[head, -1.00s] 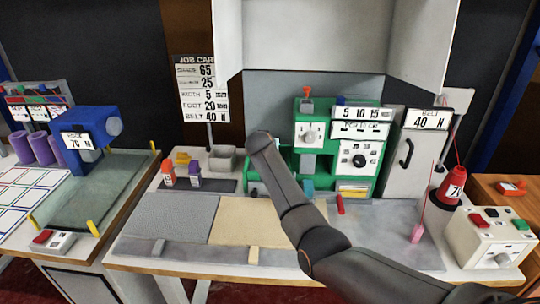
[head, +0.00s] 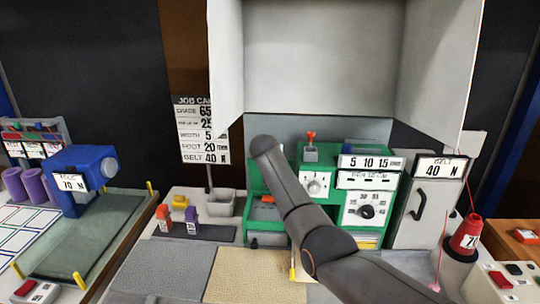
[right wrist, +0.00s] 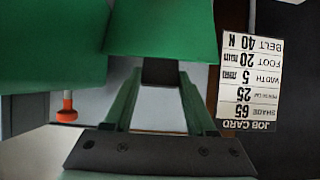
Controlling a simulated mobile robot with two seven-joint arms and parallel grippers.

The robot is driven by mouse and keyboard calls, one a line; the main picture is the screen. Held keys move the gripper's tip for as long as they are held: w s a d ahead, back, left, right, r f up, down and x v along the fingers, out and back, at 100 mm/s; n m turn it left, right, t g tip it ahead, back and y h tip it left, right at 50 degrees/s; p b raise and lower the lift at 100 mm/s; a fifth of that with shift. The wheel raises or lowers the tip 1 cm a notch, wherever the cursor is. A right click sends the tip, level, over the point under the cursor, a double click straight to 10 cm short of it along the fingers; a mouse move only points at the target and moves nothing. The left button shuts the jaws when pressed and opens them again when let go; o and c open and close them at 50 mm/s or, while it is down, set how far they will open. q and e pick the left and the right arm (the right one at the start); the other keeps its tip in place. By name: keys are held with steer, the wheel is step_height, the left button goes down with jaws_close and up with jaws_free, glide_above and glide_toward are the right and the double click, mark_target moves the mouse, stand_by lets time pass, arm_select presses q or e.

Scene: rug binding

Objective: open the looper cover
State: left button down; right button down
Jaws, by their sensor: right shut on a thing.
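The green machine (head: 313,162) stands at the back of the table, with dials on its front. Its lower left section (head: 256,240) is green with a dark knob, partly behind my right arm. I cannot tell for sure which panel is the looper cover. My right arm crosses in front of the machine in the head view and hides its own gripper. In the right wrist view, which is upside down, my right gripper (right wrist: 160,90) is shut on a small dark piece (right wrist: 160,72) against a green part (right wrist: 160,30) of the machine. My left gripper is out of view.
A grey bin (head: 221,203) and orange and purple blocks stand left of the machine. A job card (head: 203,135) hangs behind them; it also shows in the wrist view (right wrist: 250,80). A white cabinet (head: 432,205) and red cone (head: 467,235) stand right. A large hood overhangs.

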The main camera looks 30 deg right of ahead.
steer(key=shift+w+d+r, duration=0.1)
steer(key=shift+w+r, duration=0.05)
steer(key=shift+r, duration=0.35)
steer(key=c, duration=0.6)
jaws_free()
steer(key=o, duration=0.3)
steer(key=shift+f, duration=0.1)
steer(key=shift+o, duration=0.4)
steer(key=shift+f, duration=0.15)
steer(key=shift+s, duration=0.2)
steer(key=v, duration=1.2)
steer(key=shift+a+b, duration=0.2)
steer(key=shift+b, duration=0.15)
